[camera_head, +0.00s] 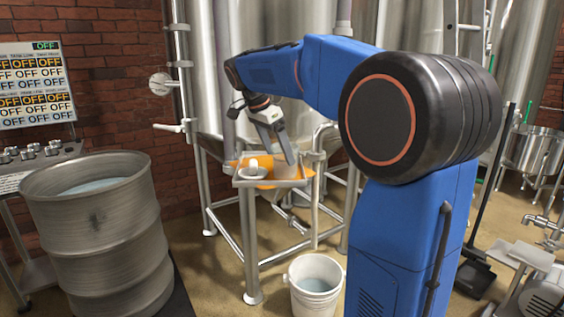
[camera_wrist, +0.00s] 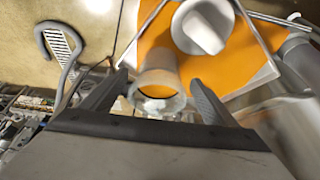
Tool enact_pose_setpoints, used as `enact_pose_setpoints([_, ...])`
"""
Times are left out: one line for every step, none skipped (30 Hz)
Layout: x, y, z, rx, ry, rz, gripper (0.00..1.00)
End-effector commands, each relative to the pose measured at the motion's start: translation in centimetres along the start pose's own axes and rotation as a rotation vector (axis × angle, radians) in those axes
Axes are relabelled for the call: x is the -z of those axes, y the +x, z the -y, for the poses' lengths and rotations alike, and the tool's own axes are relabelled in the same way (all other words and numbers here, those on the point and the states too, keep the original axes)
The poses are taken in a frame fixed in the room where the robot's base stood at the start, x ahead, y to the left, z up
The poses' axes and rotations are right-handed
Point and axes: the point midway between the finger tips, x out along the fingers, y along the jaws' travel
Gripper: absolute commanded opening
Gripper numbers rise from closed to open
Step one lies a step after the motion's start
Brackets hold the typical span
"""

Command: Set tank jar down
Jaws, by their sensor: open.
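The jar (camera_wrist: 158,72), a clear or greyish cylinder, stands between the fingers of my gripper (camera_wrist: 158,82) in the wrist view, over an orange surface. The fingers are open, one on each side of it; whether either touches it I cannot tell. In the head view my gripper (camera_head: 280,158) points down over a small orange-floored tray (camera_head: 262,184) on a metal stand in front of the tank. The jar is largely hidden there behind the fingers. A white knobbed object (camera_wrist: 205,30) sits on the orange surface beside the jar, and it also shows in the head view (camera_head: 253,164).
A large metal barrel (camera_head: 95,225) stands at the left below a control panel (camera_head: 35,85). A white bucket (camera_head: 315,285) of liquid is on the floor below the tray. Large steel tanks (camera_head: 270,60) and pipes stand close behind my arm.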

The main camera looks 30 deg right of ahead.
Motion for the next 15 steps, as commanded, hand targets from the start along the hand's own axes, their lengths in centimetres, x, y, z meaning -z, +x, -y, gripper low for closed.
enact_pose_setpoints([0.0, -1.1, 0.1, 0.003, 0.000, 0.000, 0.81])
enact_pose_setpoints([0.0, -1.7, 0.1, 0.003, -0.001, 0.000, 0.81])
enact_pose_setpoints([-0.1, -2.5, 0.1, 0.003, -0.001, 0.000, 0.81])
enact_pose_setpoints([0.0, -3.0, 0.1, 0.003, -0.001, 0.000, 0.81])
enact_pose_setpoints([0.0, -3.5, 0.1, 0.003, -0.001, 0.000, 0.81])
enact_pose_setpoints([0.0, -4.2, 0.1, 0.002, 0.000, 0.000, 0.81])
enact_pose_setpoints([0.0, -4.6, 0.1, 0.002, 0.000, 0.000, 0.81])
enact_pose_setpoints([0.0, -5.0, 0.1, 0.002, 0.000, 0.000, 0.81])
enact_pose_setpoints([0.0, -5.5, 0.1, 0.001, 0.000, 0.000, 0.81])
enact_pose_setpoints([0.0, -5.8, 0.1, 0.001, 0.000, 0.000, 0.81])
enact_pose_setpoints([0.0, -6.1, 0.1, 0.001, -0.001, 0.000, 0.81])
enact_pose_setpoints([0.0, -6.4, 0.1, 0.001, -0.001, 0.000, 0.81])
enact_pose_setpoints([0.0, -6.6, 0.1, 0.001, -0.001, 0.000, 0.81])
enact_pose_setpoints([0.0, -6.7, 0.0, 0.000, -0.001, 0.000, 0.81])
enact_pose_setpoints([0.0, -6.9, 0.0, 0.000, -0.001, 0.000, 0.81])
